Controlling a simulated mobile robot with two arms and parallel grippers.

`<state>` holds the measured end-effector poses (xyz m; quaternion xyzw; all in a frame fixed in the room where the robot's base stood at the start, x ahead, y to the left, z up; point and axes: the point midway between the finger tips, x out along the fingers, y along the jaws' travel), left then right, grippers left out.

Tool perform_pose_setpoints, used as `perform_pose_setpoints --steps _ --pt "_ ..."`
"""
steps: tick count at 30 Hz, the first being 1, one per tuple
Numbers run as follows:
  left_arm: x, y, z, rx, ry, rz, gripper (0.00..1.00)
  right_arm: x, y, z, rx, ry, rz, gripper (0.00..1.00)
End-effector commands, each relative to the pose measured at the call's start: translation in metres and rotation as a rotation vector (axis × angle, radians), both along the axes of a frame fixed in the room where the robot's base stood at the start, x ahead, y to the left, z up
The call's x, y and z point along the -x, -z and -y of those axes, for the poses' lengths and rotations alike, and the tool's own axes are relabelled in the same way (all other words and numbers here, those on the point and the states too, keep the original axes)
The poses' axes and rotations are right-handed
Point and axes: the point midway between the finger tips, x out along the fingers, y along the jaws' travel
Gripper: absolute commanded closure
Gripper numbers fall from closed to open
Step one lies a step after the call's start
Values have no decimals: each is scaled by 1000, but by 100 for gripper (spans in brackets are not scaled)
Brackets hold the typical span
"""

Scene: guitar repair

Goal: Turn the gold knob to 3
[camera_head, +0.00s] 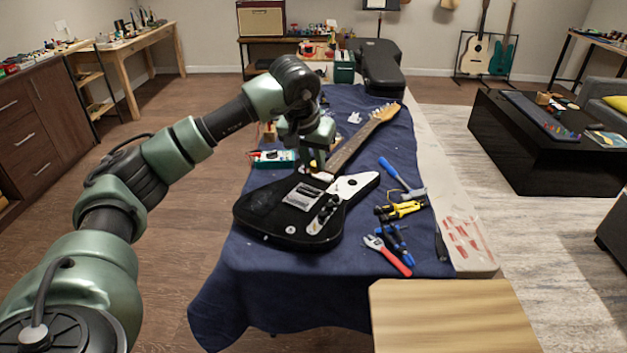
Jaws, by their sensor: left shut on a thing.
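A black electric guitar (270,215) with a white pickguard (350,186) lies on the blue cloth, its neck (350,147) pointing to the back right. Small control knobs (325,212) sit on the body's lower right; they are too small to tell which is gold, and no number can be read. My right gripper is not in view.
A red and teal meter (274,158) lies left of the neck. A blue-handled hammer (402,178), yellow pliers (400,209) and a red wrench (388,254) lie right of the guitar. A black case (380,65) stands behind. Cloth in front of the guitar is clear.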

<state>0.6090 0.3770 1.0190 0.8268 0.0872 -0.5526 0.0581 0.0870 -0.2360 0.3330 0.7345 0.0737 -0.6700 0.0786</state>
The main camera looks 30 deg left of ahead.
Motion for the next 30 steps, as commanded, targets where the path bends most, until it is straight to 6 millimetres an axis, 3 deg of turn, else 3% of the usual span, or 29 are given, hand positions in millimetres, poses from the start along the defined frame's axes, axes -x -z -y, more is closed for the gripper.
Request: perform_pose_setpoints --steps 2,5,12,18,30 --pt "-1 -3 1 1 2 0 100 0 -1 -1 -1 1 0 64" --pt "-3 8 2 4 4 -4 100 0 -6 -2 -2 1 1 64" --pt "-5 67 4 11 7 -4 100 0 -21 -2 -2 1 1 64" --pt "-1 101 1 10 4 0 100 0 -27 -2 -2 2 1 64" --pt "1 126 0 10 2 2 100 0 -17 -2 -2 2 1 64"
